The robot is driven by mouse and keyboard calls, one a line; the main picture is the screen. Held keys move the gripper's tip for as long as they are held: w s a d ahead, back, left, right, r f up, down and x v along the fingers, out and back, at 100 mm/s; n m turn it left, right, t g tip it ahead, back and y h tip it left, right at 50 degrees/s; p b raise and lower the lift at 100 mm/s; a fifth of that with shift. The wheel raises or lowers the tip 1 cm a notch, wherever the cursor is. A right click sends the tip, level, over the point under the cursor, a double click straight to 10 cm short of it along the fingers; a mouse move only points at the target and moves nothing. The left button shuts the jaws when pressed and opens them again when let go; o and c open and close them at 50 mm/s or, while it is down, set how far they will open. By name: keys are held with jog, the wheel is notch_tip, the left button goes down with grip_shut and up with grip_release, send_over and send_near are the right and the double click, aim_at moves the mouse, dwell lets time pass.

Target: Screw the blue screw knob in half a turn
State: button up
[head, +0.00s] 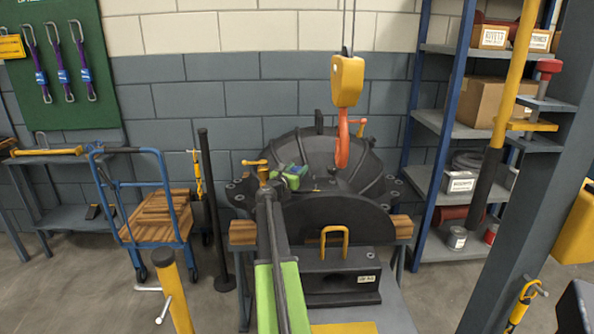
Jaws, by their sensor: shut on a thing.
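The dark casing (322,165) stands on a wooden-topped stand in the middle of the head view, its rounded, ribbed upper part against the wall. My arm reaches up from the bottom to the casing's left side. My gripper (287,174), green at its end, is at the casing's front left. It is shut on the blue screw knob (293,181), of which only a small blue patch shows beside the green. The jaws hide most of the knob, and its turn angle cannot be read.
A yellow hoist block (347,82) with an orange hook (342,142) hangs in front of the casing, right of my gripper. An orange-handled screw (357,126) stands behind it. A blue cart (160,210) and a dark post (213,215) are left; shelves (440,122) are right.

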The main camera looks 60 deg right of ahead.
jog(key=m+g, duration=0.2)
jog(key=g, duration=0.1)
jog(key=shift+d, duration=0.15)
jog(key=shift+s+m+g, duration=0.1)
jog(key=shift+m+g, duration=0.3)
jog(key=shift+g, duration=0.3)
jog(key=shift+s, duration=0.1)
jog(key=o, duration=1.4)
jog(key=w+a, duration=0.1)
jog(key=a, duration=1)
jog(key=w+a, duration=0.1)
jog(key=a, duration=0.5)
jog(key=shift+w+a, duration=0.15)
jog(key=shift+w, duration=0.15)
jog(key=shift+f, duration=0.1)
